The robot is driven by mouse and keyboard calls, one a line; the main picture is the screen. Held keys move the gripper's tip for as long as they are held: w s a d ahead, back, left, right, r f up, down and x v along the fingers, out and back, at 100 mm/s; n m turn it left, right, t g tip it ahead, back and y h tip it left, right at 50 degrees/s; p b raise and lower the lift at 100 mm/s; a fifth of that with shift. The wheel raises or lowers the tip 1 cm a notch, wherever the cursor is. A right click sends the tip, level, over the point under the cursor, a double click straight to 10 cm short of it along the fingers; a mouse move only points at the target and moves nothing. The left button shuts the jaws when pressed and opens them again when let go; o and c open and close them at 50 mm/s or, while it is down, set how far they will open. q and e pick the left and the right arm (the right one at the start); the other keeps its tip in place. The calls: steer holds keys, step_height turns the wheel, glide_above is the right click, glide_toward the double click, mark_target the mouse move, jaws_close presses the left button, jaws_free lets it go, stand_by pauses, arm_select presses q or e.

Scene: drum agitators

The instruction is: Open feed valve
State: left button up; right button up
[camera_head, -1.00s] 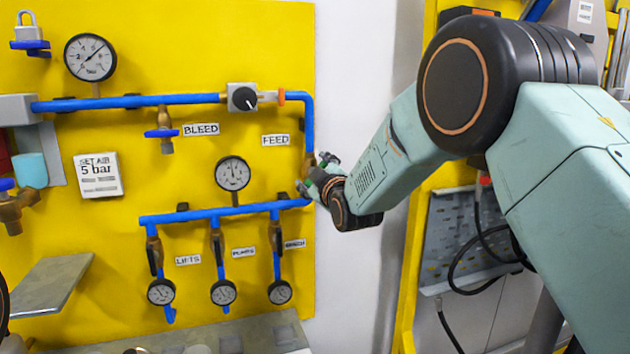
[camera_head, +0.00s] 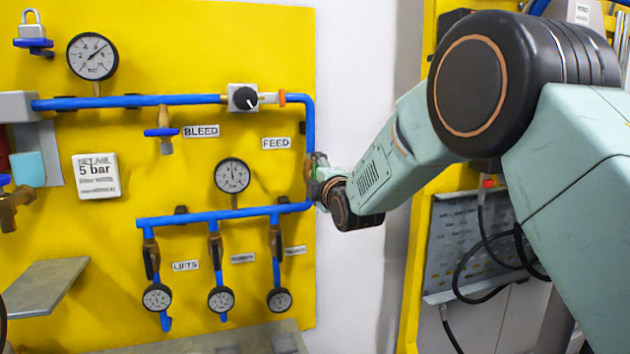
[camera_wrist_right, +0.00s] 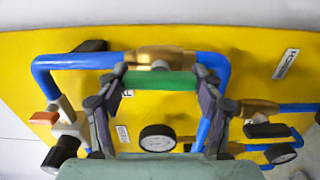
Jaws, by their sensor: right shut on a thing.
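The feed valve shows as a brass body (camera_wrist_right: 158,57) on the blue pipe in the right wrist view, with a green handle (camera_wrist_right: 160,81) in front of it. My right gripper (camera_wrist_right: 160,76) has one finger at each end of the green handle and is shut on it. In the head view my right gripper (camera_head: 318,176) is at the vertical blue pipe, below the FEED label (camera_head: 276,143), and mostly hides the valve. My left gripper is not in view.
A yellow panel (camera_head: 120,225) carries blue pipes, gauges and a black knob (camera_head: 243,97). A BLEED valve (camera_head: 163,132) hangs from the upper pipe. A grey shelf (camera_head: 42,286) juts out at lower left. A white wall (camera_head: 365,60) lies right of the panel.

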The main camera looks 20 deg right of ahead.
steer(key=shift+f, duration=0.15)
stand_by(0.4)
steer(key=o, duration=1.2)
steer(key=shift+s+a, duration=0.1)
steer(key=shift+c, duration=0.2)
steer(key=s, duration=1.2)
steer(key=shift+d, duration=0.25)
steer(key=shift+w, duration=0.15)
